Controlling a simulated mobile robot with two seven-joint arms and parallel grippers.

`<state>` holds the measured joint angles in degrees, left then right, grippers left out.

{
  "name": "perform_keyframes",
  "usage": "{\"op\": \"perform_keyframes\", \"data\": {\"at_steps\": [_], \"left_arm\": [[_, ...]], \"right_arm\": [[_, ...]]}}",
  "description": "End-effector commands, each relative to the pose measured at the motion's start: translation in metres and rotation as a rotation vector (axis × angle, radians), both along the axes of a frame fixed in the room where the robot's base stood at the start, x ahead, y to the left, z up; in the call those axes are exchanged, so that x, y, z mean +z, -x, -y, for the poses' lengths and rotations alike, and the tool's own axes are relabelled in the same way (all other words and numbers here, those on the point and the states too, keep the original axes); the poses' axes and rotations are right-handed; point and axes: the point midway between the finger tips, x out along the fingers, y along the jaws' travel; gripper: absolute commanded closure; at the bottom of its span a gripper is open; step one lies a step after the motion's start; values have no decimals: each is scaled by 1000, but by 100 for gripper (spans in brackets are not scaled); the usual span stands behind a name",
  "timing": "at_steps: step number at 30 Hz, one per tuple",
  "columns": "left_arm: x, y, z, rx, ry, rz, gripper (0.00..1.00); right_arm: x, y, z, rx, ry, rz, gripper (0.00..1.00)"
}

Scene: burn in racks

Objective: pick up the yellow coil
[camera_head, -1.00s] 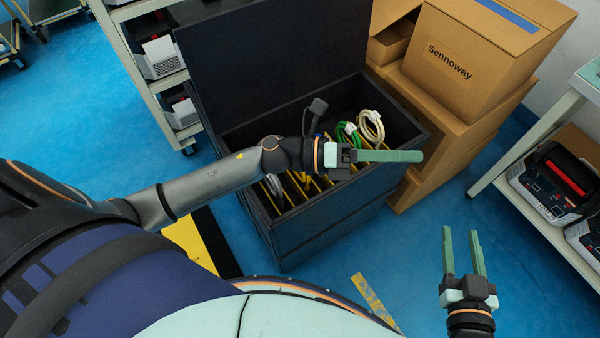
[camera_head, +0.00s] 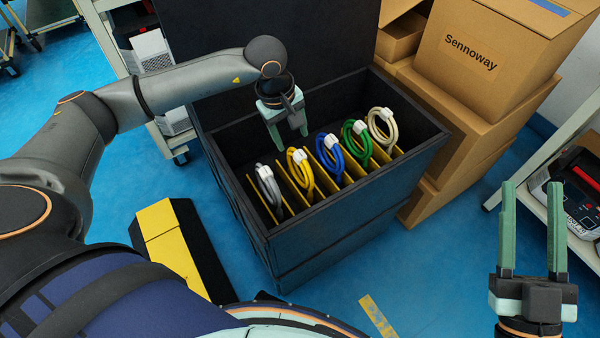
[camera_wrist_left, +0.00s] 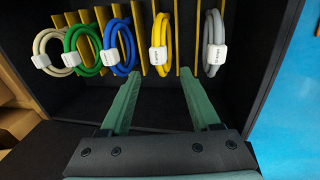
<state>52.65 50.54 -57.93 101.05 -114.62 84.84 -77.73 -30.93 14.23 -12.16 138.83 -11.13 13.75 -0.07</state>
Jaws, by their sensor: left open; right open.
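The yellow coil (camera_head: 300,171) stands in a slot of the black bin (camera_head: 330,218), between the grey coil (camera_head: 268,184) and the blue coil (camera_head: 329,152). It has a white tag. In the left wrist view the yellow coil (camera_wrist_left: 161,40) is beyond the fingertips, between the blue coil (camera_wrist_left: 120,45) and the grey coil (camera_wrist_left: 214,42). My left gripper (camera_head: 290,140) is open and empty, pointing down over the bin behind the coils; its green fingers also show in the left wrist view (camera_wrist_left: 172,85). My right gripper (camera_head: 532,195) is open and empty at the right, away from the bin.
A green coil (camera_head: 358,142) and a cream coil (camera_head: 382,127) stand in the bin's right slots. Yellow dividers (camera_head: 345,178) separate the coils. The open lid (camera_head: 270,40) rises behind. Cardboard boxes (camera_head: 480,90) stand at the right, and a shelf rack (camera_head: 150,60) at the left.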

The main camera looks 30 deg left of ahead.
Motion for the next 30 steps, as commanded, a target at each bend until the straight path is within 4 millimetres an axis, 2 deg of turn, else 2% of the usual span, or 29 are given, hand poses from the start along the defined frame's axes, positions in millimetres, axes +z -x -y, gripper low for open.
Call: {"op": "perform_keyframes", "data": {"at_steps": [1, 6, 14, 19, 24, 30], "left_arm": [[-11, -1, 2, 0, 1, -2, 37], [-31, -5, 4, 1, 2, 0, 37], [-41, -6, 6, 0, 4, -1, 37], [-55, -7, 10, 0, 4, -1, 37], [-83, -11, 15, 1, 6, -1, 37], [-88, -13, 16, 1, 7, 2, 37]], "right_arm": [[8, 5, -1, 8, 1, 46, 53], [31, 21, -4, 31, 3, 164, 53], [43, 30, -5, 44, 3, 226, 53], [58, 45, -7, 63, 6, 318, 53], [51, 47, -8, 74, -1, 324, 53], [51, 47, -9, 77, -5, 319, 53]]}}
